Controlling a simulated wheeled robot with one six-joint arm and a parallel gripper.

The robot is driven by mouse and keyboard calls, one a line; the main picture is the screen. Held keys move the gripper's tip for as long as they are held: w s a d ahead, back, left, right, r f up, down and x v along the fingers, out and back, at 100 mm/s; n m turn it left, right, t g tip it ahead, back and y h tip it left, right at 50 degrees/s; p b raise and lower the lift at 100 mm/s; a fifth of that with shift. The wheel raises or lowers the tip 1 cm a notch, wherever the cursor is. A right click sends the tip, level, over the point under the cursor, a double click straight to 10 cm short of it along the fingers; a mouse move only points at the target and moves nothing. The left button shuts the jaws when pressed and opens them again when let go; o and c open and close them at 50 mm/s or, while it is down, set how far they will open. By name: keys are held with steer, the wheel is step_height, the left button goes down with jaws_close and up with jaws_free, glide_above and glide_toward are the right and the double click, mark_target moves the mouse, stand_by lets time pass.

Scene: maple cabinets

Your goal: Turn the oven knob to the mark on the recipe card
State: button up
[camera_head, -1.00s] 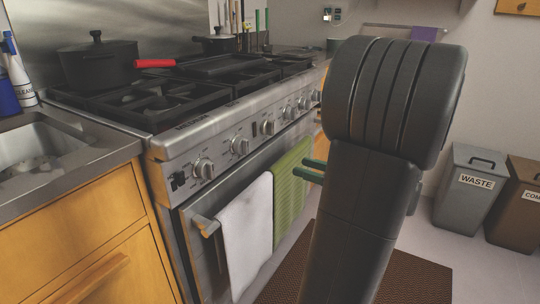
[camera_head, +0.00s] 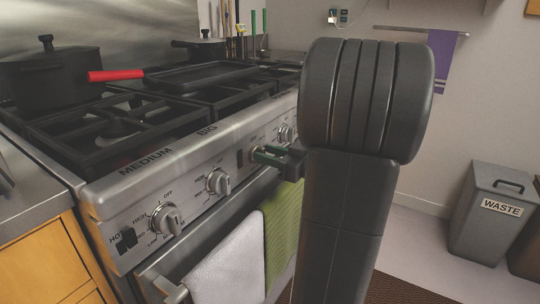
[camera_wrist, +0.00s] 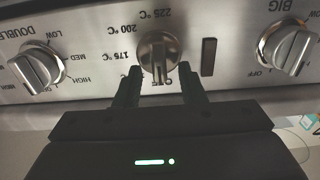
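The oven knob (camera_wrist: 157,55) is in the middle of the wrist view, which shows the panel upside down. Marks for 175, 200 and 225 °C and OFF surround it. My gripper (camera_wrist: 160,75) is open, its two dark green fingertips reaching either side of the knob's lower part in that view. I cannot tell whether they touch it. In the head view my gripper (camera_head: 266,155) points at the panel (camera_head: 190,155) and mostly hides this knob. I cannot make out a recipe card in either view.
Burner knobs flank it: one labelled DOUBLE (camera_wrist: 38,70) and one labelled BIG (camera_wrist: 288,48). A white towel (camera_head: 228,272) and a green towel (camera_head: 282,225) hang below the panel. A WASTE bin (camera_head: 492,220) is at right.

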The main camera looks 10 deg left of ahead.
jaws_close()
